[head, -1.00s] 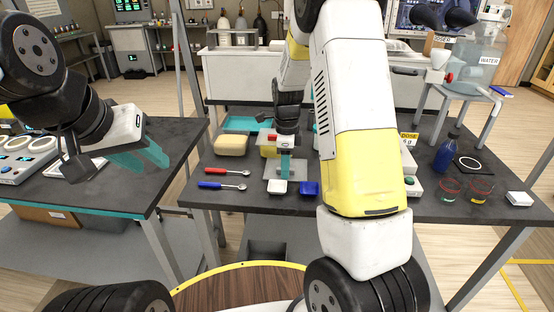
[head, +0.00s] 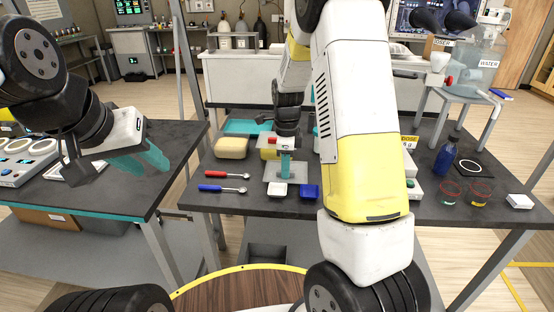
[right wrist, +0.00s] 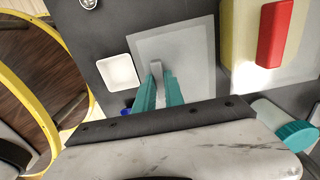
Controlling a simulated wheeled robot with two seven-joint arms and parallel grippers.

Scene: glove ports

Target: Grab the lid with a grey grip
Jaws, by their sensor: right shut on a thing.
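The lid is a pale translucent square plate (head: 271,172) with an upright grey grip (right wrist: 156,70). It shows large in the right wrist view (right wrist: 190,50). My right gripper (head: 286,172) points down over the lid, and its teal fingers (right wrist: 160,90) are shut on the grey grip. The fingers hide the lower part of the grip. I cannot tell whether the plate is clear of the surface below. My left gripper (head: 140,160) hangs over the left table, empty, with its teal fingers apart.
A yellow container with a red grip (right wrist: 275,35) is beside the lid. A white dish (head: 277,190) and blue dish (head: 309,191) are in front. Glass beakers (head: 480,192) stand at the right.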

